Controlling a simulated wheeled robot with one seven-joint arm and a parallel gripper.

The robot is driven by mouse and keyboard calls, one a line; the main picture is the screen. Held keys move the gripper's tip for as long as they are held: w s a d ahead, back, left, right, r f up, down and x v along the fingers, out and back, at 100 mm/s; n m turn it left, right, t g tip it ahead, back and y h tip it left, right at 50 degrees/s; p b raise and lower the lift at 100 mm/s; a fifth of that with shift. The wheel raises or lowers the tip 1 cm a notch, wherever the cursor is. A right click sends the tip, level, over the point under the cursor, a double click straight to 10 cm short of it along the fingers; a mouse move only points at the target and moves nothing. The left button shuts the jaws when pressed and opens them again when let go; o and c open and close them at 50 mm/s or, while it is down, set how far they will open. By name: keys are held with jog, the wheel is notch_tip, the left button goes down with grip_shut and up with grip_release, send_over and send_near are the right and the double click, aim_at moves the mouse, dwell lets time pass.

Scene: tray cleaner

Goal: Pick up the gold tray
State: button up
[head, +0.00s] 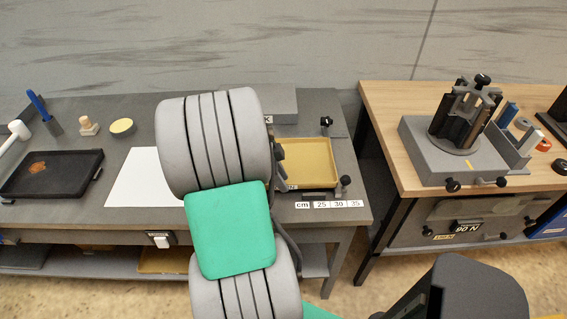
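The gold tray (308,164) lies flat on the right part of the grey workbench (345,192). It is a shallow yellow-gold rectangle with a thin dark edge. My grey and green arm stands in front of it and hides its left part.
A black tray (50,174) with an orange-brown stain and a white sheet (145,178) lie to the left. Dark clamp knobs (345,182) stand by the gold tray's right corners. A wooden table (385,100) with a grey fixture (430,150) stands right, across a gap.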

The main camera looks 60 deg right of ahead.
jog(key=shift+s+d+f, duration=0.1)
jog(key=shift+s+f, duration=0.05)
jog(key=shift+f, duration=0.45)
jog(key=shift+c, duration=0.2)
grip_shut()
jog(key=shift+r, duration=0.1)
dwell(0.6)
